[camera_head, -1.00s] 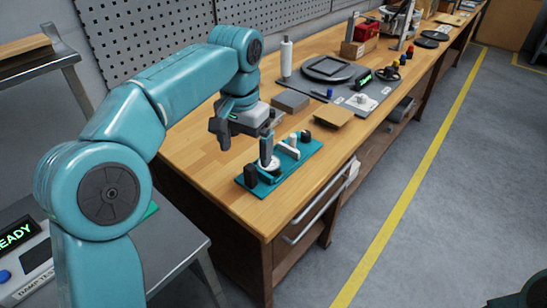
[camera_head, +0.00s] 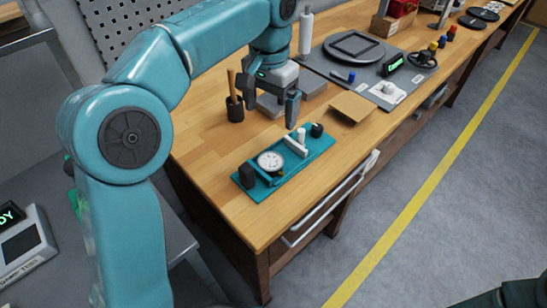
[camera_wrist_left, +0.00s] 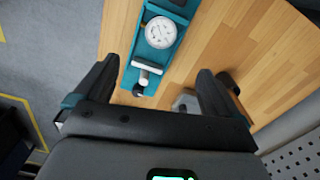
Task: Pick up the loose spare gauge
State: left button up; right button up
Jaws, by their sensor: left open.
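The gauge (camera_head: 271,162) has a round white dial with dark markings and lies face up at the left part of a teal tray (camera_head: 281,180) on the wooden bench. It also shows in the left wrist view (camera_wrist_left: 160,32), beyond the fingertips on the teal tray (camera_wrist_left: 133,73). My left gripper (camera_head: 272,102) is above the bench, behind the tray, apart from the gauge. Its two fingers are spread and empty, also in the left wrist view (camera_wrist_left: 157,75). My right gripper is not in view.
A brown flat piece (camera_head: 352,107) lies at right. Bare wood lies left of the tray.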

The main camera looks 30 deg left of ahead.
pick_arm(q)
jog(key=b, duration=0.2)
send_over(270, 162)
notch_tip(270, 162, down, 10)
jog(key=shift+s+d, duration=0.1)
jog(key=shift+s+f, duration=0.1)
jog(key=shift+f, duration=0.4)
jog(key=f, duration=0.4)
jog(key=shift+w+f, duration=0.25)
jog(key=shift+f, duration=0.15)
jog(key=shift+s+f, duration=0.1)
jog(key=shift+f, duration=0.1)
jog(key=c, duration=1.3)
